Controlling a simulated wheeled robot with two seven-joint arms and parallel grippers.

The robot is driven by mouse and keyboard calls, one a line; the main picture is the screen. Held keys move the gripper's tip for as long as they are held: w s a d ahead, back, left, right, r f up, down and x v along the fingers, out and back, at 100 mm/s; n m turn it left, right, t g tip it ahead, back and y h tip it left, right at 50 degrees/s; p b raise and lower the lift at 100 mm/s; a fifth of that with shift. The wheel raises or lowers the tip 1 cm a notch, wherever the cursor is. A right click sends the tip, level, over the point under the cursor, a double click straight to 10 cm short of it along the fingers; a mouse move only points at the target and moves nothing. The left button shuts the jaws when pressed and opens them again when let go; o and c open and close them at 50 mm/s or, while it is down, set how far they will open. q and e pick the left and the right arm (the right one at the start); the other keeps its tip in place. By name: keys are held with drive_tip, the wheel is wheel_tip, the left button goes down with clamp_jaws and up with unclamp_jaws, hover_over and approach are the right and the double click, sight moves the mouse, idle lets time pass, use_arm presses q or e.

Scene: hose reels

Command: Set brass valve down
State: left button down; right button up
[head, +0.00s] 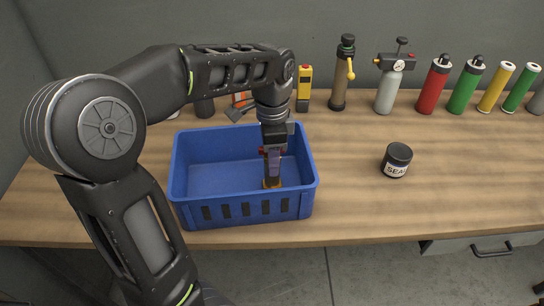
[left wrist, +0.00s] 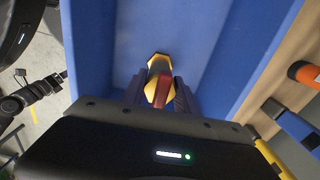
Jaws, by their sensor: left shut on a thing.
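My left gripper (head: 272,174) reaches down into the blue bin (head: 243,209) on the wooden bench. It is shut on the brass valve (head: 272,184), whose yellow lower end shows below the fingers near the bin's floor. In the left wrist view the valve (left wrist: 159,63) sits between the two fingers, with yellow hexagonal ends and a red handle (left wrist: 162,90). The bin's blue walls and floor surround it there. I cannot tell whether the valve touches the floor. My right gripper is not seen in either view.
A dark jar (head: 397,160) labelled "SEAL" stands right of the bin on clear bench top. Behind it stand a brown bottle with a yellow lever (head: 341,80), a grey cylinder with a valve (head: 388,92), a red cylinder (head: 433,87) and several others. A yellow tool (head: 304,87) stands behind the bin.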

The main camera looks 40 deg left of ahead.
use_arm(q)
drive_tip(key=shift+f, duration=0.2)
drive_tip(key=c, duration=0.9)
unclamp_jaws()
drive_tip(key=shift+r, duration=0.1)
drive_tip(key=shift+r, duration=0.1)
wheel_tip(320, 180, up, 6)
drive_tip(key=shift+r, duration=0.1)
wheel_tip(320, 180, up, 5)
drive_tip(key=p, duration=0.3)
drive_tip(key=shift+p, duration=0.4)
drive_tip(key=shift+r+p, duration=0.45)
drive_tip(key=shift+p, duration=0.1)
